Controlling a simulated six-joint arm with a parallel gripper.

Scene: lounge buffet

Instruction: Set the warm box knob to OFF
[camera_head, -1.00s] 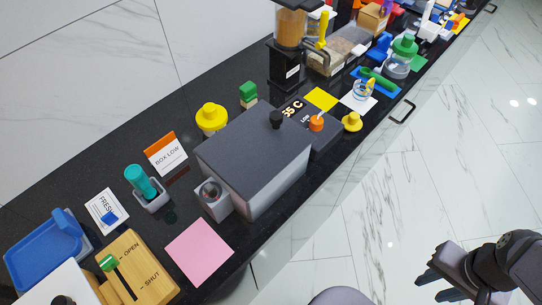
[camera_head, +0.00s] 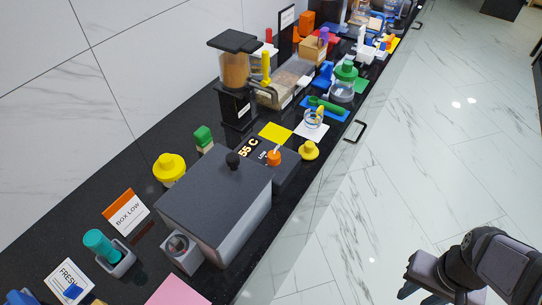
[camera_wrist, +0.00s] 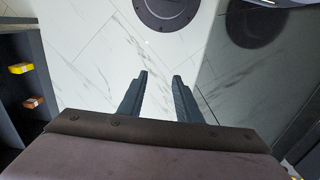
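The warm box (camera_head: 208,190) is a grey box on the black counter with a dark round handle on its lid. A dark panel (camera_head: 291,172) at its far right end shows "55 C" and "LOW". An orange knob (camera_head: 274,158) with a pale pointer sits on this panel beside the "LOW" mark; its exact setting is too small to read. My gripper (camera_head: 406,289) is at the lower right over the floor, well away from the knob. In the wrist view my gripper (camera_wrist: 160,76) has its fingers apart with nothing between them. The knob is not in the wrist view.
A yellow-knobbed item (camera_head: 309,151) stands right of the panel, and a yellow card (camera_head: 275,132) lies behind it. A "BOX LOW" card (camera_head: 126,214) stands left of the box. A dispenser (camera_head: 236,85) stands farther back. A handle (camera_head: 356,131) juts from the counter front. The floor is open.

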